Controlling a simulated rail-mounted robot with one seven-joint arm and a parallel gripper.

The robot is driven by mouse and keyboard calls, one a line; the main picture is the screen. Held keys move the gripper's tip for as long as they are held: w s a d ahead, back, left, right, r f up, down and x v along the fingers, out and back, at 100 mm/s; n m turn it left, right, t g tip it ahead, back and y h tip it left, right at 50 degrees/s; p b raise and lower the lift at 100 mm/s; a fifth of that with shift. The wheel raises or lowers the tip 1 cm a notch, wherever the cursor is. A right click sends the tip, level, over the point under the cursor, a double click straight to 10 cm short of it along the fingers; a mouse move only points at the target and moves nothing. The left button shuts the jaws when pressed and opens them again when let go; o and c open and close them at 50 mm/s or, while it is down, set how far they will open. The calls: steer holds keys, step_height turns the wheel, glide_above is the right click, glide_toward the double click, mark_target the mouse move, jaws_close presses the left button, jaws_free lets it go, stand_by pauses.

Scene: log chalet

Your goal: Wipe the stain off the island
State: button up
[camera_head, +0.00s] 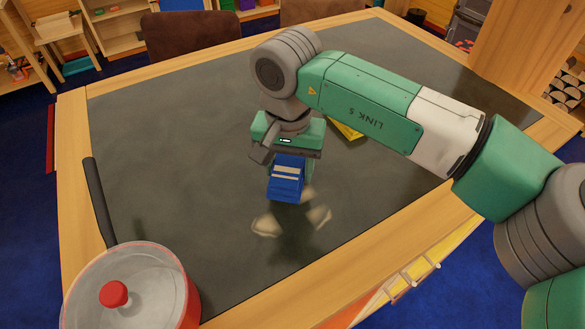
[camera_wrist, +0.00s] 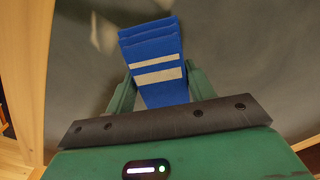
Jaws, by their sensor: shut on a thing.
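The island (camera_head: 170,130) has a dark grey top with a light wooden border. A pale, broken stain (camera_head: 266,226) lies on the near middle of the top, in separate cream patches around a darker centre. Some of its pale smears (camera_wrist: 103,34) show at the upper left in the wrist view. My gripper (camera_head: 289,165) is shut on a folded blue cloth (camera_head: 286,188) with cream stripes. The cloth (camera_wrist: 155,60) sticks out beyond the fingers in the wrist view. It overlaps the stain's far edge in the head view; I cannot tell whether it touches the top.
A pot (camera_head: 130,290) with a clear lid, red knob and dark handle stands at the near left corner. A yellow item (camera_head: 346,131) lies behind my arm, partly hidden. The island's left part is clear.

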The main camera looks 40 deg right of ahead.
mark_target(289, 164)
steer(key=shift+r+p, duration=1.3)
steer(key=shift+r, duration=1)
